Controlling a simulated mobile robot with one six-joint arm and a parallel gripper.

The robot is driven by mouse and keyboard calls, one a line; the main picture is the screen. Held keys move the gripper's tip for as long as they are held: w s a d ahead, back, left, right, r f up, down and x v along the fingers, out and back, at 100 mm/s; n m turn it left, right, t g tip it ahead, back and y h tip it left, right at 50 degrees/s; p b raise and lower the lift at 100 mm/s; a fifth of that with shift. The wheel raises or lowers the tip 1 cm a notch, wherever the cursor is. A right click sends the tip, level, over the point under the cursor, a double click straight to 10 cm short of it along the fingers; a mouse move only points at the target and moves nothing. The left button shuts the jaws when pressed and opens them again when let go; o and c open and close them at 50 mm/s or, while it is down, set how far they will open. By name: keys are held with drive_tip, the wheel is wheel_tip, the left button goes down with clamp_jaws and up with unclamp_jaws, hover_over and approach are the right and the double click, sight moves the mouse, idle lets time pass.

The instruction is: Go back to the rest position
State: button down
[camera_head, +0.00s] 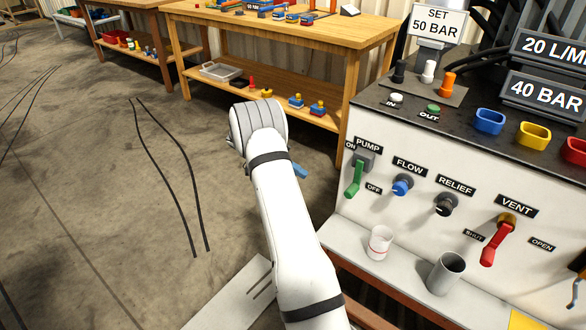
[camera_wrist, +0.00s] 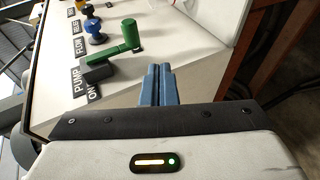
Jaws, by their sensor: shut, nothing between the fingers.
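In the wrist view my gripper (camera_wrist: 157,84) shows as two blue fingers pressed together, with nothing between them. Its tips are close to the front panel (camera_wrist: 172,30), beside and a little apart from the green pump lever (camera_wrist: 120,54). In the head view my white arm reaches forward to the left of the panel (camera_head: 430,200). Only a small blue bit of my gripper (camera_head: 300,170) shows past the wrist there. The green pump lever (camera_head: 354,179) hangs down on the panel. The red vent lever (camera_head: 495,243) also slants down.
A white cup (camera_head: 380,243) and a grey cup (camera_head: 446,273) stand on the ledge below the panel. A wooden workbench (camera_head: 340,28) with tools and a lower shelf stands behind. Black cables (camera_head: 180,150) lie on the floor at left, which is otherwise mostly open.

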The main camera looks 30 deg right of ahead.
drive_tip(key=shift+w+a, duration=0.5)
drive_tip(key=shift+w, duration=0.2)
drive_tip(key=shift+r, duration=0.1)
drive_tip(key=s+a+r+n+t+y+p, duration=0.1)
drive_tip(key=s+a+r+n+t+p, duration=0.2)
drive_tip(key=r, duration=0.4)
drive_tip(key=s+a+r+t+y+p, duration=0.1)
drive_tip(key=s+a+r+p, duration=0.15)
drive_tip(key=a+r, duration=0.35)
drive_tip(key=s+a+r+n+t+y+p, duration=0.1)
drive_tip(key=s+a+r+n+t+p, duration=0.15)
drive_tip(key=r, duration=0.55)
drive_tip(key=s+a+r+n+t+y+p, duration=0.2)
drive_tip(key=s+a+r+p, duration=0.3)
drive_tip(key=s, duration=0.4)
drive_tip(key=s+a+r+n+t+y+p, duration=0.3)
drive_tip(key=s+a+r+n+t+p, duration=0.1)
drive_tip(key=s+a+r, duration=0.3)
drive_tip(key=s+a+p, duration=0.1)
drive_tip(key=s+a, duration=0.1)
drive_tip(key=shift+a+t, duration=0.35)
drive_tip(key=shift+a, duration=0.05)
